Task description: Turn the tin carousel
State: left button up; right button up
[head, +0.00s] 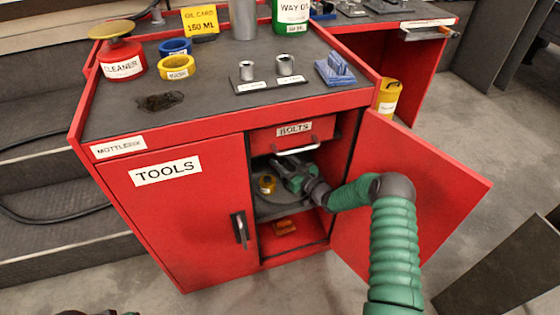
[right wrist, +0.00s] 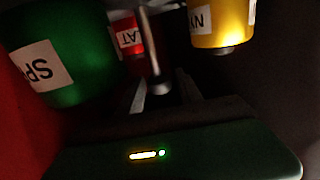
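The tin carousel (head: 290,196) is a round grey plate inside the open right half of the red cabinet. A small yellow tin (head: 267,184) stands on its left side. My right gripper (head: 280,166) reaches into this compartment above the plate. In the right wrist view a green tin (right wrist: 58,75), a red tin (right wrist: 127,36) and a yellow tin (right wrist: 220,25) surround a thin metal post (right wrist: 152,50). The right fingers (right wrist: 162,95) look apart, with the post between or just beyond them; contact is unclear. Only a sliver of my left arm shows at the bottom left.
The open red door (head: 405,200) stands right of my right arm. The BOLTS drawer (head: 293,135) is just above the gripper. The TOOLS door (head: 170,205) is shut. Tins and sockets stand on the cabinet top (head: 215,85).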

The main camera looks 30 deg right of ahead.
jog(key=shift+o, duration=0.3)
jog(key=shift+r, duration=0.1)
pick_arm(q)
jog(key=shift+r, duration=0.1)
pick_arm(e)
jog(key=shift+s+d+r+p, duration=0.1)
jog(key=shift+s+r+p, duration=0.05)
jog(key=shift+s+p, duration=0.3)
jog(key=p+v, duration=0.5)
jog(key=v, duration=0.5)
jog(key=shift+s+d, duration=0.1)
jog(key=shift+s, duration=0.1)
pick_arm(q)
jog(key=w+v, duration=0.1)
jog(key=v, duration=0.4)
jog(key=shift+r, duration=0.55)
pick_arm(e)
jog(key=shift+s+f, duration=0.25)
pick_arm(q)
jog(key=shift+o, duration=0.4)
